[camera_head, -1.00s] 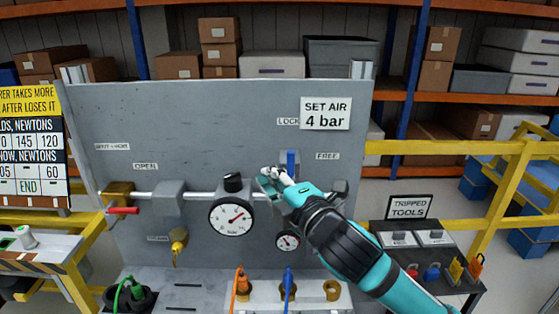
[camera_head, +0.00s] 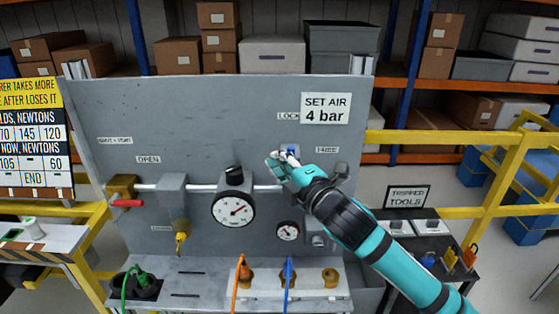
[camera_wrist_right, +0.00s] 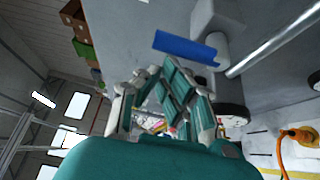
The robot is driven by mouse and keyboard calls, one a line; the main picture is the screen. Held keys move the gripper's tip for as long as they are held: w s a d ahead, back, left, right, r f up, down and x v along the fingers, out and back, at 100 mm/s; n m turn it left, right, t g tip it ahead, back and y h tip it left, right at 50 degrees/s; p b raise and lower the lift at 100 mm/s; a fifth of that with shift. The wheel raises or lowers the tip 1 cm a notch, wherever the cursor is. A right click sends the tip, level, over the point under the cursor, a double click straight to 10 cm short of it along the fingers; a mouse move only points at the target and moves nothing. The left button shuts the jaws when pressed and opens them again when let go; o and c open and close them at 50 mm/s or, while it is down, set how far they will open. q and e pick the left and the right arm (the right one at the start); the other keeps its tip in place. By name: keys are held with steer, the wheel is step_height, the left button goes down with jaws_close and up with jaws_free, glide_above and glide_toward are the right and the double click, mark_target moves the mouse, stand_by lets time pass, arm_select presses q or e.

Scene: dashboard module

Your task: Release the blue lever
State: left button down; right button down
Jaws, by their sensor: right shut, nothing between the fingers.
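The blue lever (camera_head: 292,150) is on the grey panel, between the LOCK label and the FREE label (camera_head: 327,150). In the head view only a small blue part shows behind my right gripper (camera_head: 278,160); the rest is hidden. In the right wrist view the lever (camera_wrist_right: 186,47) shows as a blue bar by a grey round hub, just beyond my right fingers (camera_wrist_right: 152,78). My right gripper is shut and empty, in front of the panel close to the lever. I cannot tell whether it touches the lever. My left gripper is not in view.
A large gauge (camera_head: 233,208) and a horizontal pipe (camera_head: 146,187) with a red handle (camera_head: 128,203) lie left of my gripper. A smaller gauge (camera_head: 287,231) is below. Orange and blue hoses stand on the bench. Yellow rails (camera_head: 450,140) are at right.

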steer(key=shift+d, duration=0.1)
steer(key=shift+m+b, duration=0.3)
steer(key=shift+b, duration=0.05)
